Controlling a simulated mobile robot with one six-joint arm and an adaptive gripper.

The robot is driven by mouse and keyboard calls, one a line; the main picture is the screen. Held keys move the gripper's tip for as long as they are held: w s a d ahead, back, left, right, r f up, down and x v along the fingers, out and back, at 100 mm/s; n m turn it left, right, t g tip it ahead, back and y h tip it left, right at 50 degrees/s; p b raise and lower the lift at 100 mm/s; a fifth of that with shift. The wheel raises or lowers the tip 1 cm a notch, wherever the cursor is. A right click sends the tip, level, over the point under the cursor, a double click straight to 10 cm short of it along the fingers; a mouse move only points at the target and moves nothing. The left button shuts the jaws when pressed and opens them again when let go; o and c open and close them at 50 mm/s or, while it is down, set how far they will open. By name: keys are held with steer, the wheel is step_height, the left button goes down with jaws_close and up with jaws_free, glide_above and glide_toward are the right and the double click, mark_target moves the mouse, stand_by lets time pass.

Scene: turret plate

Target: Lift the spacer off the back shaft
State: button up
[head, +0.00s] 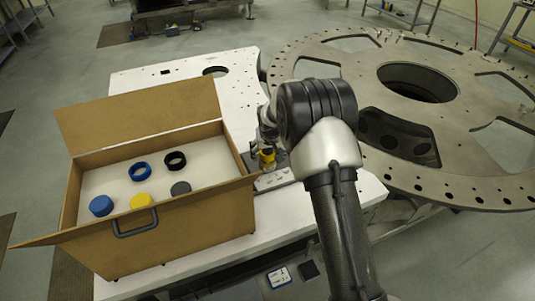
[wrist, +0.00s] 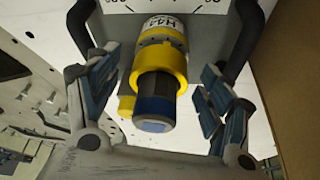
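My gripper (wrist: 159,72) is open in the wrist view, one finger on each side of a shaft with visible gaps. The shaft carries a yellow collar (wrist: 159,62) with a lug at its left. Below it in the picture are a dark grey section, a blue band (wrist: 155,105) and a dark end (wrist: 154,123) with a pale square face. I cannot tell for sure which ring is the spacer, or whether this is the back shaft. In the head view a yellow part (head: 267,158) shows beside my gripper (head: 265,140); my arm hides much there.
A cardboard box (head: 180,240) stands open at left. It holds a blue ring (head: 134,172), a black ring (head: 183,161), and blue, yellow and grey round pieces. A white plate (head: 130,82) lies behind it. A large round metal turret plate (head: 470,110) is at right.

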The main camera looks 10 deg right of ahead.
steer(key=c, duration=1.1)
steer(key=shift+c, duration=0.2)
